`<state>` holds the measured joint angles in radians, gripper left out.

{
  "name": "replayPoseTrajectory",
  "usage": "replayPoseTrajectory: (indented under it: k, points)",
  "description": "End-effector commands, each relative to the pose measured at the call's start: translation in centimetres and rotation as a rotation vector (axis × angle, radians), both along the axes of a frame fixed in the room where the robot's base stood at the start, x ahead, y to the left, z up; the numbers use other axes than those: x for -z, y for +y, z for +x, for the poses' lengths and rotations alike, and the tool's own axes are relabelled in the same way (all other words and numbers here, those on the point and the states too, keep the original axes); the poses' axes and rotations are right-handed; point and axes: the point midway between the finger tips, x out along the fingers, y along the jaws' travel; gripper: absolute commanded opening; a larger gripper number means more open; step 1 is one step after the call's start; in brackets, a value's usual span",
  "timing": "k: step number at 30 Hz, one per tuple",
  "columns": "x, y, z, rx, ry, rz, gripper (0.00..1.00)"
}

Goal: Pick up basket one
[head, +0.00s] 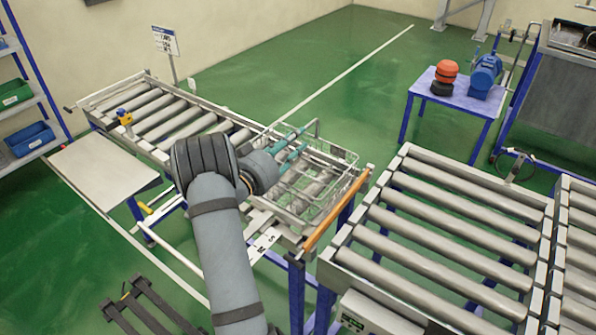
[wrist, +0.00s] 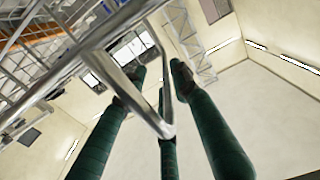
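A wire basket (head: 338,190) stands on the near right end of the left roller conveyor, with an upright handle (head: 317,127) at its far side. My gripper (head: 303,141) is over the basket, with its teal fingers pointing at that handle. In the wrist view the dark green fingers of my gripper (wrist: 160,85) are spread apart, and the bent metal handle (wrist: 148,112) passes among them. I see gaps between the fingers and no firm closing on the bar. I cannot read a number on the basket.
A roller conveyor (head: 440,215) stands to the right, across a narrow gap with an orange bar (head: 337,210). A small table (head: 455,100) holds an orange-black object (head: 444,78) and a blue motor (head: 486,76). A sign (head: 165,41) stands behind the left conveyor (head: 160,110).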

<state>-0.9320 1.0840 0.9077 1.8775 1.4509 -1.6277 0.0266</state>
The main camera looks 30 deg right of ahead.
Motion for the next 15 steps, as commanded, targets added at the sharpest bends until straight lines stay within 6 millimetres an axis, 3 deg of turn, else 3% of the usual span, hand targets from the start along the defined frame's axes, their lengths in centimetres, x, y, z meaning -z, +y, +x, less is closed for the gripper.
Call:
replayPoseTrajectory:
  k: [4,12,15]
  points:
    - [-0.2,-1.6,0.8,0.001,0.001,0.000,0.30]
    - [0.0,-1.9,1.0,-0.001,0.000,0.000,0.30]
    - [0.0,-1.9,1.0,0.000,0.000,0.000,0.24]
